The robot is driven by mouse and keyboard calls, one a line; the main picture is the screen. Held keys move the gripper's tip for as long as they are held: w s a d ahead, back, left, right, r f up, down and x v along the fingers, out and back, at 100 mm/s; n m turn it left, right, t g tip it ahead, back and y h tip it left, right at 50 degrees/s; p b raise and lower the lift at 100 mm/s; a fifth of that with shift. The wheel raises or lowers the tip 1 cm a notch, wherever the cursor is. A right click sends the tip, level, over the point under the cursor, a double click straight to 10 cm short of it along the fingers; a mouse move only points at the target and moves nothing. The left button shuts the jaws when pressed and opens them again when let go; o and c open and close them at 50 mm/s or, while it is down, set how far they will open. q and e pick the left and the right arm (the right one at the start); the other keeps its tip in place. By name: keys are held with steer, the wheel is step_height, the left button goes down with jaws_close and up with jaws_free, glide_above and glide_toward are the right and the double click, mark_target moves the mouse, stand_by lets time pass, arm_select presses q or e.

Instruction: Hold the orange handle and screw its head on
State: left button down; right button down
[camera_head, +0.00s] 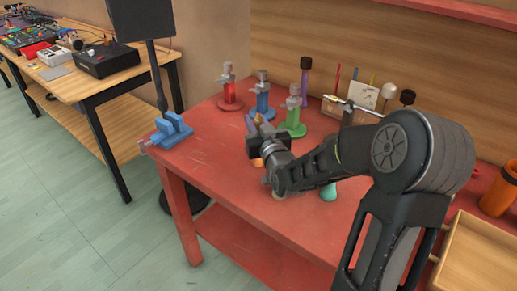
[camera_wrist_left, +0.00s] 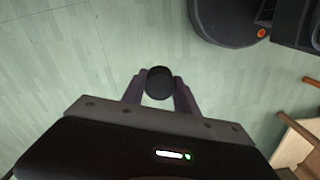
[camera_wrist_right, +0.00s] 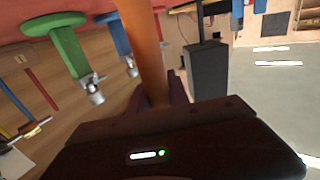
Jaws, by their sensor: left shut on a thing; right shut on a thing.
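My right gripper (camera_head: 257,126) is shut on the orange handle and reaches over the red table. In the right wrist view the orange handle (camera_wrist_right: 143,42) stands between the fingers (camera_wrist_right: 158,95) and runs up out of the picture. In the left wrist view my left gripper (camera_wrist_left: 160,92) is shut on a black round head (camera_wrist_left: 159,80), seen end-on, with bare floor beneath. My left gripper does not show in the head view. The head and the handle are apart; no view shows both together. The handle's ends are not clearly visible.
A wooden tray (camera_head: 485,258) and orange cup (camera_head: 497,194) are at right. A black stand (camera_head: 140,18) rises at the left corner.

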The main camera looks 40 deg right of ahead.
stand_by(0.4)
arm_select(q)
steer(key=shift+r, duration=0.15)
arm_select(e)
step_height(320, 180, up, 10)
stand_by(0.3)
stand_by(0.4)
steer(key=c, duration=1.8)
jaws_free()
jaws_close()
